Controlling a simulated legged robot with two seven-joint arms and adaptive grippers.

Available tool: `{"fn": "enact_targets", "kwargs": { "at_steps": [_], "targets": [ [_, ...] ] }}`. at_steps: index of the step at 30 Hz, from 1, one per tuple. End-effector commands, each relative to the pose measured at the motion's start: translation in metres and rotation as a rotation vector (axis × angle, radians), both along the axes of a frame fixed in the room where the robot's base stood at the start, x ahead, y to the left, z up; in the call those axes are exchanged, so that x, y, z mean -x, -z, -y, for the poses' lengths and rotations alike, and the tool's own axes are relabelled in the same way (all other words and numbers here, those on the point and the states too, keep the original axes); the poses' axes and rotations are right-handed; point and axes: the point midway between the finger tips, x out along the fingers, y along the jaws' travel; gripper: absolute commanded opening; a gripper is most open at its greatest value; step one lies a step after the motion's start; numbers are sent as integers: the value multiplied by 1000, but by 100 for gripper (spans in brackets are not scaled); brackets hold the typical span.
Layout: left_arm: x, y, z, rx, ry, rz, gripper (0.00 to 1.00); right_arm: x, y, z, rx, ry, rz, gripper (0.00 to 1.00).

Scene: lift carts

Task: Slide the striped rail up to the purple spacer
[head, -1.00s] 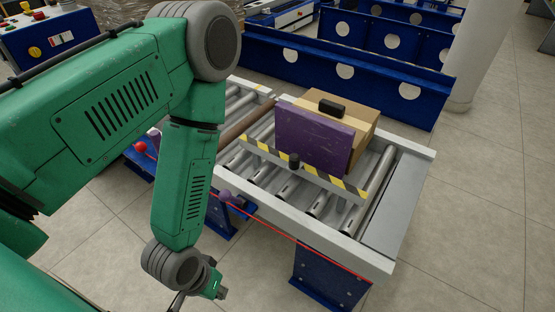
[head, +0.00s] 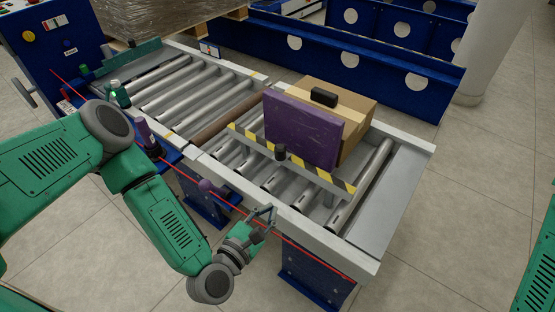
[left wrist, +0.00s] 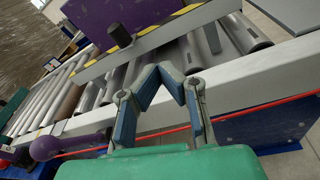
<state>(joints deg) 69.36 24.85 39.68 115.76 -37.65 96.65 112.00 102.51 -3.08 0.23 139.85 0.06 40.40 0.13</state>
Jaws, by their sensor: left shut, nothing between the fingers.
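The yellow-and-black striped rail (head: 312,170) lies across the conveyor rollers, with a black knob (head: 280,152) on it. The purple spacer (head: 300,130) stands upright behind it, against a cardboard box. I cannot tell whether rail and spacer touch. In the left wrist view the rail (left wrist: 160,38) and the spacer (left wrist: 95,14) show beyond my fingers. My left gripper (head: 264,214) is shut and empty at the conveyor's near side, apart from the rail and knob. It also shows in the left wrist view (left wrist: 170,70). My right gripper is out of view.
The cardboard box (head: 358,112) carries a black block (head: 324,96). A red cord (head: 310,245) runs along the conveyor's front, near a purple ball (head: 205,185). Blue beams (head: 345,58) stand behind. A blue control cabinet (head: 50,45) is at the far left.

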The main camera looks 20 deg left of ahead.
Motion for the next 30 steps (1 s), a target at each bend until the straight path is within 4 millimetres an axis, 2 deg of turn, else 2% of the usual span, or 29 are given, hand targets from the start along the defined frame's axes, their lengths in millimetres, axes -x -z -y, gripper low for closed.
{"fn": "enact_targets", "kwargs": {
  "at_steps": [1,3,7,13,24,30],
  "targets": [
    [-7,-2,-14,95,-69,27,0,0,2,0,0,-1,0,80],
    [-13,-8,-28,203,-130,62,0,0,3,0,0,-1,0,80],
    [-19,-14,-38,300,-180,97,0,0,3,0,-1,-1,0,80],
    [-41,-15,-34,308,-182,104,0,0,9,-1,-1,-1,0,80],
    [-118,-14,-29,307,-181,102,0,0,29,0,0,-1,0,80],
    [-146,-14,-26,306,-179,100,0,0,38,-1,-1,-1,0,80]
  ]
}}
